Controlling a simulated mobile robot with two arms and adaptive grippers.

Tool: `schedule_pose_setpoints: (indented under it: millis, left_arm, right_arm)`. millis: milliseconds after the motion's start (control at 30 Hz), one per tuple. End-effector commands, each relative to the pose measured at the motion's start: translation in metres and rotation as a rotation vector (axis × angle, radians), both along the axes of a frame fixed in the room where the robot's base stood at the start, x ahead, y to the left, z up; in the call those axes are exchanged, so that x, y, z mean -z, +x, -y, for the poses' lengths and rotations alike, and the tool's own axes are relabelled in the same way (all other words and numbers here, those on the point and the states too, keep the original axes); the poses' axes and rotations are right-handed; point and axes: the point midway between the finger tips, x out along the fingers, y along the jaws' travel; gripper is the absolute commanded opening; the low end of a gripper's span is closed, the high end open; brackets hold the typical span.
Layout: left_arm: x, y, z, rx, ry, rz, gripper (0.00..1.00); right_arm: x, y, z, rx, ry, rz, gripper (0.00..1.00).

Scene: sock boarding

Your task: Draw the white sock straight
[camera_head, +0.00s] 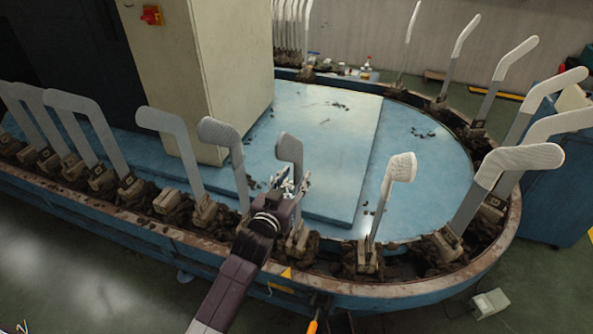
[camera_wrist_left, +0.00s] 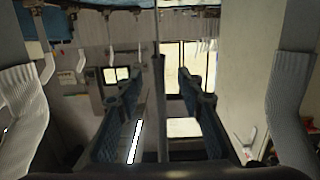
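A white sock (camera_head: 401,167) is on an upright metal form at the near right of the oval machine. It looks rumpled at the top, and bare shiny metal shows below it. My left gripper (camera_head: 287,187) is left of it and apart from it, in front of a form with a grey sock (camera_head: 289,149). In the left wrist view the two blue fingers (camera_wrist_left: 155,115) are spread, with a thin dark upright strip between them. A pale ribbed sock (camera_wrist_left: 22,105) shows at that view's left edge; I cannot tell which sock it is. My right gripper is not in view.
Several forms with pale socks stand around the machine's rim (camera_head: 395,297), close on both sides of my left arm. The blue deck (camera_head: 320,150) inside is mostly clear. A cream column (camera_head: 205,75) rises behind. A blue cabinet (camera_head: 550,205) is at the right.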

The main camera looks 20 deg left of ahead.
Motion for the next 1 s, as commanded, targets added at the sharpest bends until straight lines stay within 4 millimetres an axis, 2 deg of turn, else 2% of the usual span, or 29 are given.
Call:
schedule_pose_setpoints:
  millis: [33, 600, 767, 1000]
  left_arm:
    - [-0.002, -0.006, 0.0, 0.0, -0.001, -0.002, 0.35]
    - [-0.002, -0.062, -0.002, 0.0, 0.0, -0.001, 0.35]
    - [-0.001, -0.069, -0.003, -0.001, 0.0, -0.001, 0.35]
    - [0.002, -0.07, -0.002, 0.0, 0.0, -0.003, 0.35]
  right_arm:
    - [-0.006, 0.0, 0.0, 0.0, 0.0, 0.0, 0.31]
    - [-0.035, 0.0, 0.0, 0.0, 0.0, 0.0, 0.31]
    - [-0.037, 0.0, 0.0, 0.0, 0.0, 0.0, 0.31]
    - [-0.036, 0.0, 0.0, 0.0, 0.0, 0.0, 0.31]
